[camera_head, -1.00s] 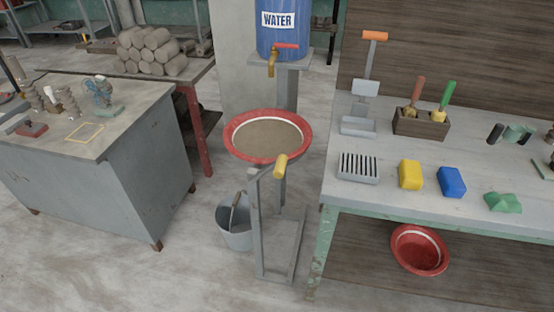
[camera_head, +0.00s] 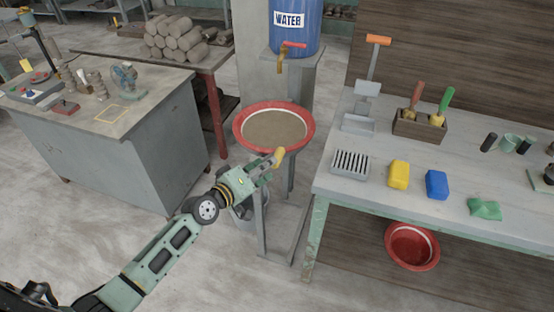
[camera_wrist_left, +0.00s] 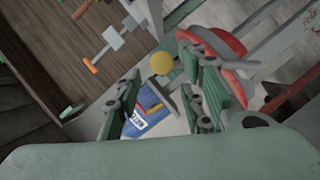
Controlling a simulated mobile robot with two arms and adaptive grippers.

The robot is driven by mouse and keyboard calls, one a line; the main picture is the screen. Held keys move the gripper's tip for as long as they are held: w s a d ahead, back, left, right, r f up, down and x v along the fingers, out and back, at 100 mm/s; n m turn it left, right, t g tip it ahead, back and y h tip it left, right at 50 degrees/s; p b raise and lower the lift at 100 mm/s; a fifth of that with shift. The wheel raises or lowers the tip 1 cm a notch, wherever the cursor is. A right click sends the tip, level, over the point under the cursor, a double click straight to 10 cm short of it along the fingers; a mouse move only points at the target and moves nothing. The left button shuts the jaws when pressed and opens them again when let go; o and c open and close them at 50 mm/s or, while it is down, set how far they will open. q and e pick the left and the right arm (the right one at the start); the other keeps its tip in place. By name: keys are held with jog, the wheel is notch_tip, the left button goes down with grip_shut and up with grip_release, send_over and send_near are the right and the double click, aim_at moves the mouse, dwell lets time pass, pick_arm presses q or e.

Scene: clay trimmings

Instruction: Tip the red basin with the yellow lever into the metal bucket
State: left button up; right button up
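The red basin (camera_head: 240,134), full of greyish-brown liquid, sits level on its grey stand. Its yellow lever (camera_head: 279,157) sticks out at the near side. My left gripper (camera_head: 272,162) is at the lever, and in the left wrist view its fingers (camera_wrist_left: 160,85) are spread apart. The yellow lever end (camera_wrist_left: 161,63) shows between the fingertips there; I cannot tell whether they touch it. Part of the basin's red rim (camera_wrist_left: 222,45) shows to the right. The metal bucket (camera_head: 241,214) stands on the floor below, mostly hidden by my left gripper. My right gripper is not in view.
A blue water barrel (camera_head: 294,35) with a tap stands behind the basin. A workbench (camera_head: 330,182) with tools, a yellow block and a blue block is to the right, with another red basin (camera_head: 412,262) beneath. A grey cabinet (camera_head: 150,150) is to the left.

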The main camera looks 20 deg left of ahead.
pick_arm(q)
jog(key=x, duration=0.5)
jog(key=shift+w+d+f, duration=0.1)
jog(key=shift+w+f, duration=0.05)
jog(key=shift+w, duration=0.1)
grip_shut()
